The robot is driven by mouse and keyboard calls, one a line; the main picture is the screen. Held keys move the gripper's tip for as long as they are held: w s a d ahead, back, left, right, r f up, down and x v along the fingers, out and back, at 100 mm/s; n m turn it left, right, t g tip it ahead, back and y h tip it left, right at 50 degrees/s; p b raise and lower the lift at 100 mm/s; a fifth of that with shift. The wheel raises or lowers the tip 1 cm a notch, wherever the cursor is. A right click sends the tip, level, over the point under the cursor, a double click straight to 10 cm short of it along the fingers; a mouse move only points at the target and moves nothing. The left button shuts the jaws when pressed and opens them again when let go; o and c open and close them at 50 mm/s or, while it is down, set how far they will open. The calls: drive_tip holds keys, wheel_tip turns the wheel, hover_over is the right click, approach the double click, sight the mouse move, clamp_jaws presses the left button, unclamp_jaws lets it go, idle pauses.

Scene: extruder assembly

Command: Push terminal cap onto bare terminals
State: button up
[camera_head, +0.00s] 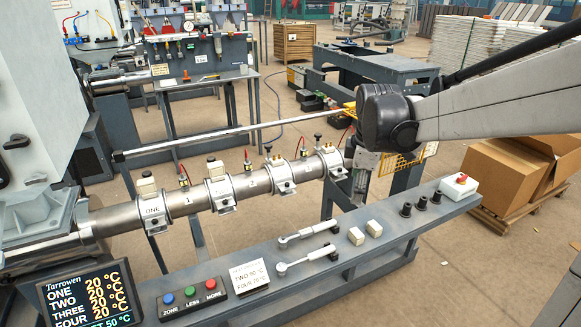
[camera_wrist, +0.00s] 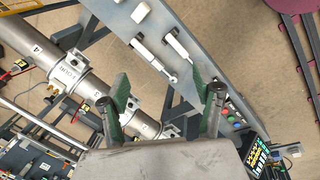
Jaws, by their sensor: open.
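My gripper (camera_head: 360,188) hangs beyond the right end of the barrel, above the far side of the shelf. In the wrist view, its green-padded fingers (camera_wrist: 160,92) are spread with nothing between them. Two loose cream caps, one nearer (camera_head: 356,236) and one farther (camera_head: 374,228), sit on the shelf; one shows in the wrist view (camera_wrist: 140,12). Cream caps sit on band one (camera_head: 146,187) and band two (camera_head: 215,169).
Two silver-and-white tools (camera_head: 308,261) lie on the shelf (camera_head: 262,306) left of the loose caps. Red-wired probes (camera_head: 248,167) rise between bands. A long rod (camera_head: 220,135) runs behind the barrel.

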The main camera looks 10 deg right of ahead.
sight(357, 232)
drive_tip(key=w+d+f+n+b, duration=0.2)
drive_tip(key=w+d+f, duration=0.1)
drive_tip(key=f, duration=0.5)
drive_tip(key=w+d+f+n+g+b, duration=0.1)
drive_tip(key=w+d+f+n+b, duration=0.1)
drive_tip(key=f, duration=0.6)
drive_tip(key=w+d+f+n+g+b, duration=0.1)
drive_tip(key=w+d+f+n+b, duration=0.1)
drive_tip(key=f, duration=0.6)
drive_tip(key=shift+w+d+f+n, duration=0.4)
drive_tip(key=shift+w+d+n, duration=0.2)
drive_tip(key=shift+w+d, duration=0.25)
drive_tip(key=shift+w+a+f+b, duration=0.15)
drive_tip(key=shift+f+b, duration=0.3)
drive_tip(key=shift+f, duration=0.85)
drive_tip(key=shift+w+a+f+b, duration=0.1)
drive_tip(key=shift+f+b, duration=0.35)
drive_tip(key=shift+f, duration=0.85)
drive_tip(key=c, duration=1.2)
drive_tip(key=shift+r, duration=0.2)
